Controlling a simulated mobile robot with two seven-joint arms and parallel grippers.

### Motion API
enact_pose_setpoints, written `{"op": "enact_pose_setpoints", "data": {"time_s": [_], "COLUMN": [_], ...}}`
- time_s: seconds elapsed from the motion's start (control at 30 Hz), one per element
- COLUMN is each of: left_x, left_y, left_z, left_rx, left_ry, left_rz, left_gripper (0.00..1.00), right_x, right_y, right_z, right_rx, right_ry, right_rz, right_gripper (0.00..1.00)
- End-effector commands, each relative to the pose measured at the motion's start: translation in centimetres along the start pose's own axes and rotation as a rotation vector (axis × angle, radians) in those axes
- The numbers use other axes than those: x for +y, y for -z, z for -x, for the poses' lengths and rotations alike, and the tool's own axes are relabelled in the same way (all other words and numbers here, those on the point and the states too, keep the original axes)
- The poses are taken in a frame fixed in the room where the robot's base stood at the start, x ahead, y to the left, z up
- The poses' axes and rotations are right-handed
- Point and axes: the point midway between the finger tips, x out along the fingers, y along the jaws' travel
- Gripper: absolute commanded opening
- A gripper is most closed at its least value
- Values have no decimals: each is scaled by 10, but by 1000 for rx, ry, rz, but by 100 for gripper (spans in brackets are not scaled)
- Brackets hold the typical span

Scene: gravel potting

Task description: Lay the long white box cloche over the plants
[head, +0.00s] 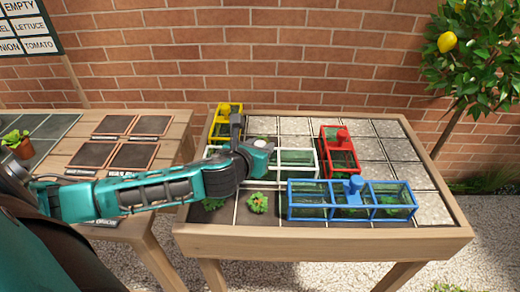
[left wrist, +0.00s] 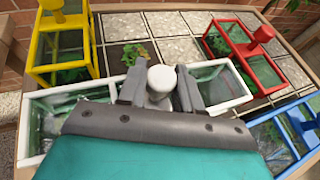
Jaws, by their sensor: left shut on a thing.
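The long white box cloche (head: 297,163) has a white frame and clear panes. It lies across the middle of the bed in the head view, partly hidden by my left arm. My left gripper (left wrist: 160,88) is shut on its round white knob (left wrist: 161,77). The cloche's frame (left wrist: 70,95) extends to both sides of the fingers. Another plant (left wrist: 134,53) stands uncovered beside the cloche in the left wrist view. I cannot tell whether the cloche touches the bed. My right gripper is not in view.
A yellow cloche (head: 212,129) stands at the back left, a red cloche (head: 355,162) right of the white one, and a blue cloche (head: 300,214) at the front right. Paved squares (head: 398,148) at the right are clear. A side table (head: 175,128) stands left.

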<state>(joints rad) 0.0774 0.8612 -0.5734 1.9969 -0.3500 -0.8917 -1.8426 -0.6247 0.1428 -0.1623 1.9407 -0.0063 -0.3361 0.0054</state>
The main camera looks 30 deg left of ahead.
Motion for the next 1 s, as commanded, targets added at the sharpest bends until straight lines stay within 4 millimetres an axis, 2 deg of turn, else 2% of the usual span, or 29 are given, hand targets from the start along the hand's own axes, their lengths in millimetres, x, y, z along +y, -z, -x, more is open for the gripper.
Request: {"op": "enact_pose_setpoints", "data": {"time_s": [0.3, 0.33, 0.6, 0.87, 1.0], "left_x": [0, 0, 0, 0, 1], "left_y": [0, 2, 1, -1, -1], "left_z": [-1, -1, -1, 0, 13], "left_rx": [-3, -1, -1, -2, 0], "left_ry": [-1, -1, -1, 0, 0], "left_rz": [-1, -1, -1, 0, -4], "left_gripper": [0, 35, 59, 59, 59], "right_x": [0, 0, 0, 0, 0], "right_y": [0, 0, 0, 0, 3], "right_z": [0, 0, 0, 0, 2], "right_rx": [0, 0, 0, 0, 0], "right_ry": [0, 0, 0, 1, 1], "right_rz": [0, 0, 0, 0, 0], "right_gripper": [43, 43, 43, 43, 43]}}
